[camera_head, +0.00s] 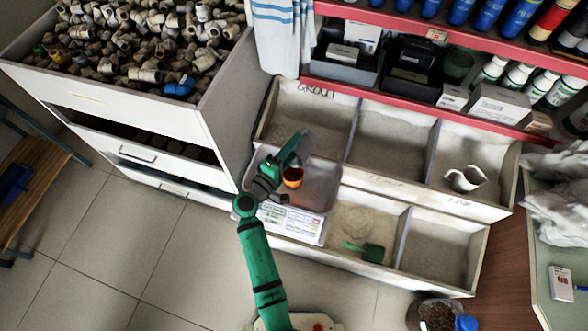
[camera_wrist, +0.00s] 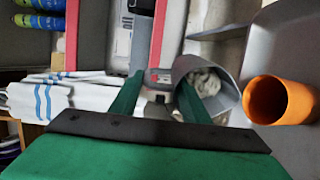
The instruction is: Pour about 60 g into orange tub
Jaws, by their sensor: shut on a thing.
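The orange tub (camera_head: 292,181) stands on a grey tray (camera_head: 322,196) at the front of the bins. It shows at the right of the wrist view (camera_wrist: 280,100), its inside partly visible. My gripper (camera_head: 299,140) is above and slightly behind the tub. In the wrist view, my gripper (camera_wrist: 157,90) is shut on the handle of a grey scoop (camera_wrist: 228,68). The scoop is tilted, with a pale grey, lumpy material (camera_wrist: 205,82) inside. Its mouth is beside the tub, apart from it. I cannot tell whether any material is in the tub.
Wooden bins hold grey powder; the back left bin (camera_head: 312,108) is marked "GROUT". A red-edged shelf (camera_head: 400,100) stands behind. A cabinet of fittings (camera_head: 175,100) is left.

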